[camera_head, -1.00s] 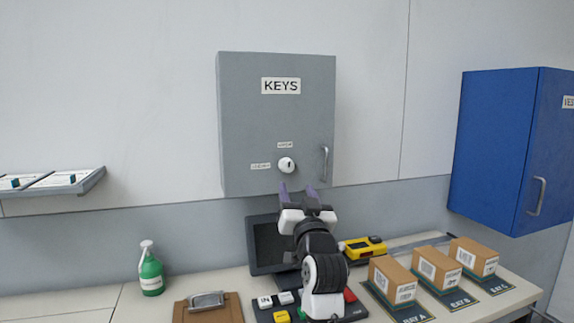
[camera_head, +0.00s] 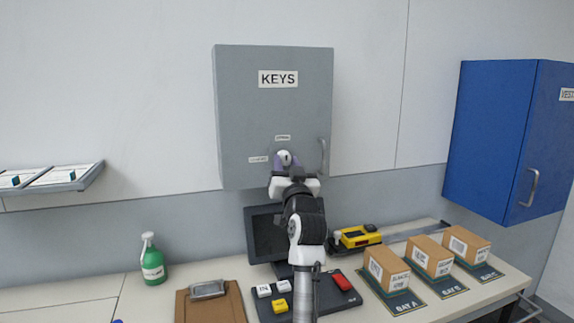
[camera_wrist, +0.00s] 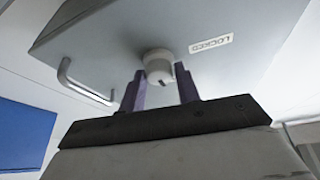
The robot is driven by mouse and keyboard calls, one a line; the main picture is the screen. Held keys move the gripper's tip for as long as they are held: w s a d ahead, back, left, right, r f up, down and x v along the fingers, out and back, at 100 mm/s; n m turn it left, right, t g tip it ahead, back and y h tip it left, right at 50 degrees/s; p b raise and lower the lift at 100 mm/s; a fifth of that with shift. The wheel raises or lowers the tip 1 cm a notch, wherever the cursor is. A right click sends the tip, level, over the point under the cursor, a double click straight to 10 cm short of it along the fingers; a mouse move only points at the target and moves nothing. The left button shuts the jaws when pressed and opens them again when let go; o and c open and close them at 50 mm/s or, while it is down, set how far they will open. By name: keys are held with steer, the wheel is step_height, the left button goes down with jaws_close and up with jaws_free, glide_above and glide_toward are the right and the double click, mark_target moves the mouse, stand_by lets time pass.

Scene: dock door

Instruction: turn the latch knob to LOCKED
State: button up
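The white latch knob (camera_head: 284,158) is on the lower front of the grey KEYS cabinet (camera_head: 240,105). In the wrist view the knob (camera_wrist: 158,66) shows a dark mark on its face, and a LOCKED label (camera_wrist: 211,44) is to its right. In the head view one small label is above the knob and another is to its left; their print is too small to read. My gripper (camera_head: 284,163) is at the knob. In the wrist view its two purple fingers (camera_wrist: 160,90) are apart, one on each side below the knob, with gaps showing. The gripper looks open.
The cabinet's handle (camera_head: 323,156) is right of the knob. Below are a dark monitor (camera_head: 262,238), a button panel (camera_head: 338,303), a yellow device (camera_head: 357,236) and several boxes on the bench. A blue cabinet (camera_head: 490,140) hangs at right.

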steer(key=c, duration=0.5)
